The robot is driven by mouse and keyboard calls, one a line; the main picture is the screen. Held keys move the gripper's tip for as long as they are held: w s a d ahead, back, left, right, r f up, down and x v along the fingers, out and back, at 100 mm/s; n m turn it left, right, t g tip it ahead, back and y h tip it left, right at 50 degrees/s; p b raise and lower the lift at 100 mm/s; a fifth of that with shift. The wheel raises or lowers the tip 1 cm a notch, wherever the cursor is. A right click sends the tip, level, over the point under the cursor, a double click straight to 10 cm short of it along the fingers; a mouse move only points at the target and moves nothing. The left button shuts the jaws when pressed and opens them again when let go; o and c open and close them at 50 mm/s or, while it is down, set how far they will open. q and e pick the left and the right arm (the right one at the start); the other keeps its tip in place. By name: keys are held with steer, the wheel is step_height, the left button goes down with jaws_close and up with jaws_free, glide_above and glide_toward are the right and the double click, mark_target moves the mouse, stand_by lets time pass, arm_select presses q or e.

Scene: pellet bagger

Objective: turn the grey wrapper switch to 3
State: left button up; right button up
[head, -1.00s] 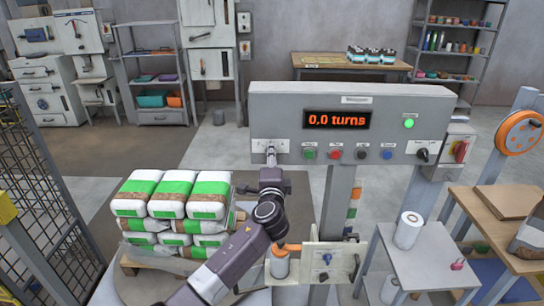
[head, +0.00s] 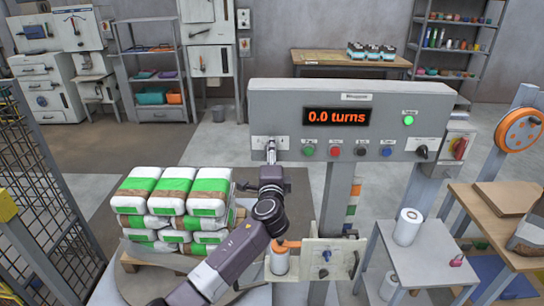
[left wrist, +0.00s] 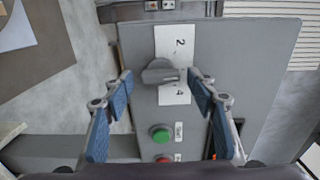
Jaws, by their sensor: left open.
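The grey wrapper switch (left wrist: 160,72) is a small knob on the grey control panel (left wrist: 235,50). It sits over a white label strip showing a 2 and a 4, and its body covers the strip between those numbers. I cannot read its pointer setting clearly. My left gripper (left wrist: 160,77) is open, with one blue-padded finger on each side of the knob and visible gaps to it. My right gripper is not in view.
A green button (left wrist: 160,134) and a red button (left wrist: 163,159) sit beside the switch. The panel display (head: 337,116) reads 0.0 turns. Stacked white and green bags (head: 170,190) stand left of my arm. A small table (head: 430,255) stands at right.

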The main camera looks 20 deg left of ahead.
arm_select(q)
steer(key=v, duration=1.2)
